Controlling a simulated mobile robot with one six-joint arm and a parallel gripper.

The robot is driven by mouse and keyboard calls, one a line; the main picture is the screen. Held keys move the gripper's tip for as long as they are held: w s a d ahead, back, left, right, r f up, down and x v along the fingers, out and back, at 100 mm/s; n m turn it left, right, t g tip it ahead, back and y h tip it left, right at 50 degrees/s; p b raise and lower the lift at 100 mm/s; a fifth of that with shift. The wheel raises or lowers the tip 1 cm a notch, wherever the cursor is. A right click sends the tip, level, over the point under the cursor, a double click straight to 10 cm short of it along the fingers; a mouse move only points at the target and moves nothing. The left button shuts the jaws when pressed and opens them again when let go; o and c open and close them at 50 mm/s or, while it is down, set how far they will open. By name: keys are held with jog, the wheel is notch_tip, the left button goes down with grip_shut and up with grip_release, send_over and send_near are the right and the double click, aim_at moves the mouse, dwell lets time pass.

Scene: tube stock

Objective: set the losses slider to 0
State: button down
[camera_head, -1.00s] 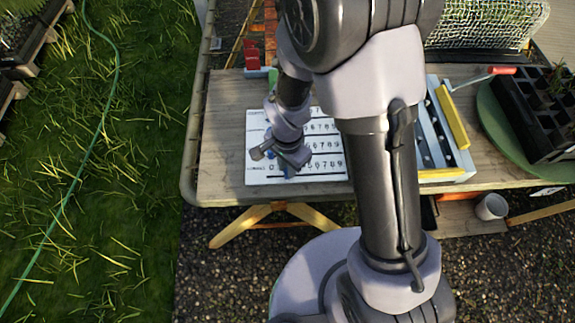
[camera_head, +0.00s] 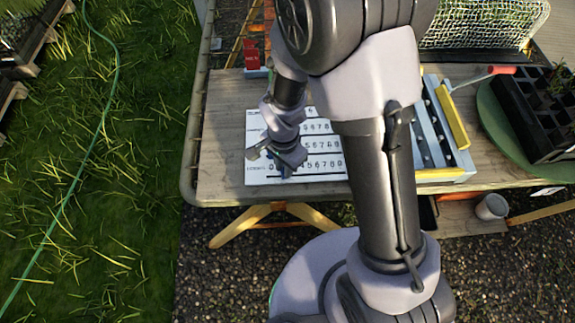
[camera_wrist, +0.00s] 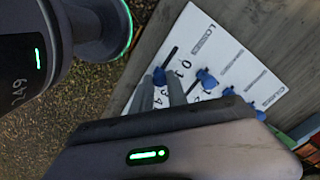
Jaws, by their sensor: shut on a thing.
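A white board (camera_head: 320,173) with rows of printed digits lies on the wooden table. Its bottom row is the losses row, with the label at the left; the label (camera_wrist: 203,38) also shows in the wrist view. The losses slider has a blue knob (camera_wrist: 159,77) in a dark slot, at the low-digit part of the row; its exact digit cannot be told. My gripper (camera_head: 286,172) is low over this row, near its left end. In the wrist view its fingers (camera_wrist: 164,88) are shut around the blue knob.
Other blue slider knobs (camera_wrist: 207,78) sit close by on the neighbouring rows. A blue-grey frame with yellow bars (camera_head: 452,118) stands right of the board, and a black seedling tray (camera_head: 535,110) beyond it. A red block (camera_head: 251,54) stands behind the board.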

aim_at(270, 177)
jog(key=shift+a, duration=1.95)
jog(key=c, duration=1.3)
grip_release()
jog(key=shift+a, duration=0.15)
notch_tip(270, 177, up, 18)
jog(key=p, duration=0.6)
jog(key=shift+f+p, duration=0.25)
jog(key=shift+p, duration=0.1)
